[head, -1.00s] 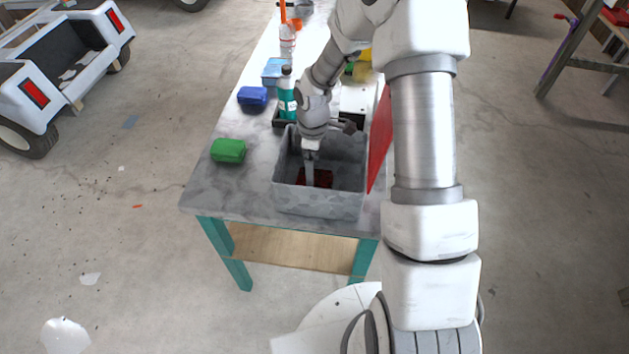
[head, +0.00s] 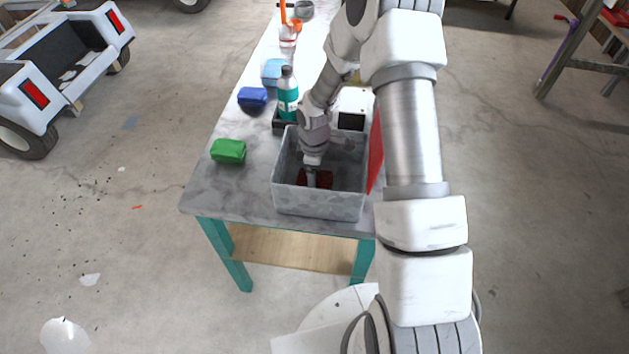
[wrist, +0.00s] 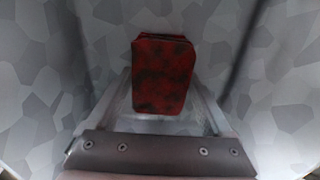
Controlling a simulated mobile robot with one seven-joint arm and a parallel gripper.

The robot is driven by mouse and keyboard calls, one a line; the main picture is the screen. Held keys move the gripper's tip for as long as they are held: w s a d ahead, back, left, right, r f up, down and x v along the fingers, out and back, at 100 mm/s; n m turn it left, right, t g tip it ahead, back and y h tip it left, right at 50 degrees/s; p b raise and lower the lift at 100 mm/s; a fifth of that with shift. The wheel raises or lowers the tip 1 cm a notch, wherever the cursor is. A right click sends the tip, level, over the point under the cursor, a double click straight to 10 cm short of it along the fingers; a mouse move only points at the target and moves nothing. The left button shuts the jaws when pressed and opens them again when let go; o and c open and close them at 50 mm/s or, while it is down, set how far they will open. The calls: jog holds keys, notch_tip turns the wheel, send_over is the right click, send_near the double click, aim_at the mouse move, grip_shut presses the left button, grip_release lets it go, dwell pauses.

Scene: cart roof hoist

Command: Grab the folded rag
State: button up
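The folded rag (head: 325,180) is dark red with blackish blotches and lies on the floor of a grey open bin (head: 318,205). In the wrist view the rag (wrist: 162,72) shows as a folded block with layered edges at its far end. My gripper (head: 311,180) reaches down into the bin at the rag. In the wrist view its two fingers stand apart, one on each side of the rag's near part, with visible gaps between. I cannot tell how far the fingertips are above the bin floor. In the head view the gripper hides part of the rag.
The bin walls stand close around my gripper. A green block (head: 228,151) and a blue block (head: 252,97) lie left of the bin. A teal bottle (head: 287,95) stands behind it. A red panel (head: 375,155) stands along its right side.

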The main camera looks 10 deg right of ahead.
jog(key=shift+c, duration=1.4)
jog(key=shift+r, duration=0.1)
